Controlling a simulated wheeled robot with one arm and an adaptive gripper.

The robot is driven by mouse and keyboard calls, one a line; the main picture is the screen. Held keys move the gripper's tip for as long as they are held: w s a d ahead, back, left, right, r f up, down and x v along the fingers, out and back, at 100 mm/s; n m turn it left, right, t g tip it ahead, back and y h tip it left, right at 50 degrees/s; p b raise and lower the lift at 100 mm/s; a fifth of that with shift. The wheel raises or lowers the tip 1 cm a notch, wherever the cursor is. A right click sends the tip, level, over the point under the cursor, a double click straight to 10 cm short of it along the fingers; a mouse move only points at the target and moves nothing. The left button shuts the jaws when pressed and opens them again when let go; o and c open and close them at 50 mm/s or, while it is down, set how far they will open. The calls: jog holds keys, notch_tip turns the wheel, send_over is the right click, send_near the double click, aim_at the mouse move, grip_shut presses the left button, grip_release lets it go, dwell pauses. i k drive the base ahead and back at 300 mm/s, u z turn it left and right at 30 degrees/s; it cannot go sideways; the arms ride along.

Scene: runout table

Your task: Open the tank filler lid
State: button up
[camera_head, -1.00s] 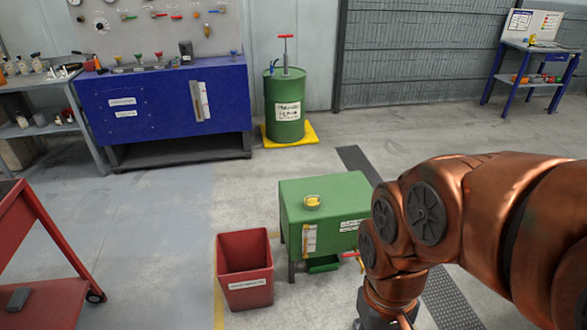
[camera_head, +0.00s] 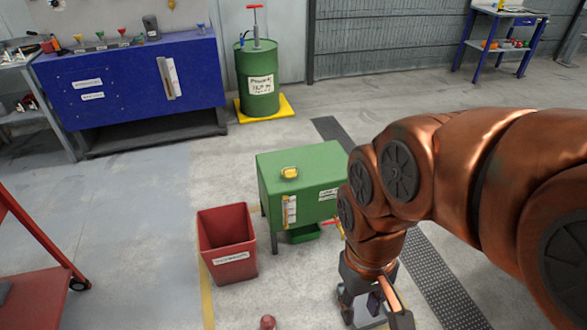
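The green tank (camera_head: 330,163) stands on legs on the floor in the middle of the view. A small yellow filler lid (camera_head: 289,172) sits on its top, toward the front left, and looks shut. A sight gauge and a label are on its sides. My gripper (camera_head: 372,317) is low in the picture, right of the tank and nearer to me, apart from the lid. Its fingers point down and are spread, with the tips near the lower picture edge. I see nothing held between them.
A red bin (camera_head: 228,246) stands just left of the tank. A green tray (camera_head: 303,234) is under the tank. A green drum (camera_head: 257,80) and a blue cabinet (camera_head: 130,88) stand behind. A red cart (camera_head: 42,262) is at left. A small reddish round thing (camera_head: 267,322) is at the bottom edge.

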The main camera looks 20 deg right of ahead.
aim_at(292, 171)
jog(key=k, duration=0.5)
jog(key=u, duration=1.05)
jog(key=i, duration=0.8)
jog(key=u, duration=0.9)
jog(key=i, duration=1.1)
jog(key=z, duration=0.6)
jog(key=i, duration=0.85)
jog(key=z, duration=1.15)
jog(key=i, duration=0.3)
jog(key=z, duration=0.25)
